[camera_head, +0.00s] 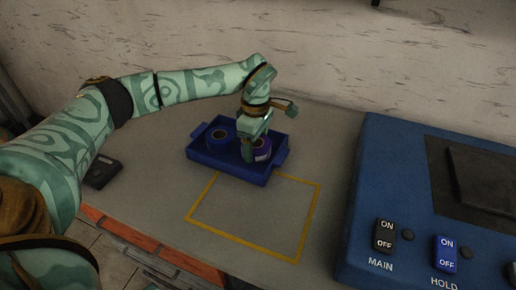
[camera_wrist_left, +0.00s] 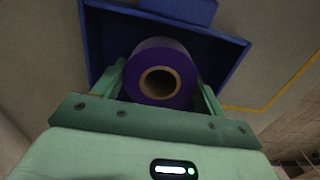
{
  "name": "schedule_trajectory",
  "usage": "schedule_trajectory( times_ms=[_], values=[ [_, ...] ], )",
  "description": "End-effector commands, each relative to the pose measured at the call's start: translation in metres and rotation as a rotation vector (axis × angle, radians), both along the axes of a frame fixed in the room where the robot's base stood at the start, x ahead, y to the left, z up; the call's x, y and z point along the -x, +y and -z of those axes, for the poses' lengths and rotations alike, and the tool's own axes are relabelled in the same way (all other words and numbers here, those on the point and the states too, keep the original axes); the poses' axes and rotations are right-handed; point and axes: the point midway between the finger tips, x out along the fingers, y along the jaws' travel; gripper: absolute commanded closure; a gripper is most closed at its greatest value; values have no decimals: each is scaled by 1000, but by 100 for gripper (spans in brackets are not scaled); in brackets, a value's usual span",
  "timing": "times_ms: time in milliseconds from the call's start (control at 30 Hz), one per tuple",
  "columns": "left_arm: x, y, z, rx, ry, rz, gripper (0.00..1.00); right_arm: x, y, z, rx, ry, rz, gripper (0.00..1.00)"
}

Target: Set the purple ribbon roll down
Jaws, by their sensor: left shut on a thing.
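The purple ribbon roll (camera_head: 263,150) is in the right part of the blue tray (camera_head: 237,174) in the head view. My left gripper (camera_head: 249,150) reaches down into the tray and is shut on the roll. In the left wrist view the purple roll (camera_wrist_left: 161,75) sits between the two green fingers (camera_wrist_left: 161,88), its open core facing the camera. The blue tray (camera_wrist_left: 105,40) is behind it. I cannot tell whether the roll touches the tray floor. My right gripper is not in view.
A blue machine with switches (camera_head: 395,190) stands at the right. A small black object (camera_head: 102,172) lies at the left.

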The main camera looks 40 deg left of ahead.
Motion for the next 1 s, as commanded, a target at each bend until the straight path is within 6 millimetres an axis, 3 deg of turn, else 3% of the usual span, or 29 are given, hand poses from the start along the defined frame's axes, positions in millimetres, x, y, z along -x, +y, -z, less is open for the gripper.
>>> schedule_trajectory(
  times_ms=[33, 67, 100, 400, 433, 500, 800, 1000],
  values=[
    [0, 0, 14, 0, 5, 0, 56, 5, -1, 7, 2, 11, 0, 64],
    [0, 0, 15, 0, 4, 0, 56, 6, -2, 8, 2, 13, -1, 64],
    [0, 0, 14, -1, 1, -1, 60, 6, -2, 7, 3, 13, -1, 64],
    [0, 0, 13, 0, -1, 0, 60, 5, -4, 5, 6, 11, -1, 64],
    [0, 0, 13, 0, -2, 0, 20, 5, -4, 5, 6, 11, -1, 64],
    [0, 0, 13, 0, -2, 0, 7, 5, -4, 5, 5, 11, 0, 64],
    [0, 0, 10, 0, -2, -1, 7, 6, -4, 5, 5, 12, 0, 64],
    [0, 0, -28, 0, -10, -2, 7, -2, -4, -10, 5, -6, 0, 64]
  ],
)
